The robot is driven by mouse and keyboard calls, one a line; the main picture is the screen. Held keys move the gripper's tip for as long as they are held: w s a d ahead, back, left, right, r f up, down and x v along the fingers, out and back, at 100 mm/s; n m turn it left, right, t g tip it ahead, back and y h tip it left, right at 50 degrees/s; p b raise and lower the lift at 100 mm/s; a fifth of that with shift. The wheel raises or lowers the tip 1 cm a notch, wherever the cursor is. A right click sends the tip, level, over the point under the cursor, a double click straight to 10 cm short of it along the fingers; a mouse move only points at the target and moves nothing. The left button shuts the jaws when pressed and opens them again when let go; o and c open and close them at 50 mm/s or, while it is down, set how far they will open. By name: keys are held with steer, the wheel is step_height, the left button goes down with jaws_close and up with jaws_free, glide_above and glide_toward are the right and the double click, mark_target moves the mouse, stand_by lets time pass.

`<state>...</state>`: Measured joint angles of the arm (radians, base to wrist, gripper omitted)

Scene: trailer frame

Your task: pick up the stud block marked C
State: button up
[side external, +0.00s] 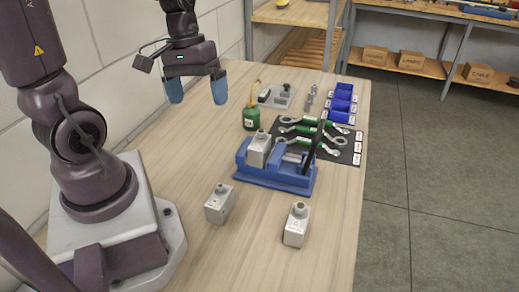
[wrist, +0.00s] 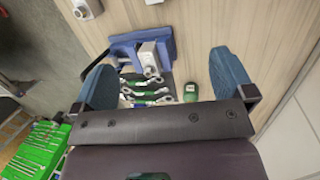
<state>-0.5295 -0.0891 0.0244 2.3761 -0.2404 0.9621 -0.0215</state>
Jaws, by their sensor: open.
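Grey stud blocks with round studs on top show in the side view: one block (side external: 219,204) stands at the front middle of the bench, and another (side external: 296,225) stands to its right. A third block (side external: 259,150) sits in the blue vise (side external: 284,178); it also shows in the wrist view (wrist: 148,56). The marks are too small to read, so I cannot tell which block is C. My gripper (side external: 198,97) is open and empty, raised above the far left of the bench, apart from every block. Its blue fingers also show in the wrist view (wrist: 168,62).
A green bottle (side external: 251,119) stands behind the vise. Wrenches lie on a dark mat (side external: 344,151) to its right. Blue bins (side external: 342,103) and a grey fixture (side external: 277,97) are farther back. The vise's dark handle (side external: 315,145) sticks up. The bench front is largely clear.

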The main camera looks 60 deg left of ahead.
steer(key=a+f+n+h, duration=0.4)
steer(key=f+n+h, duration=0.1)
steer(key=f+n, duration=0.2)
steer(key=n+t+h, duration=0.2)
steer(key=n+t, duration=0.7)
steer(key=n, duration=0.3)
glide_toward(255, 140)
steer(key=x, duration=0.9)
steer(key=shift+w+d+f, duration=0.1)
steer(key=shift+d+f, duration=0.1)
steer(key=shift+f, duration=0.05)
steer(key=c, duration=1.1)
steer(key=shift+r, duration=0.15)
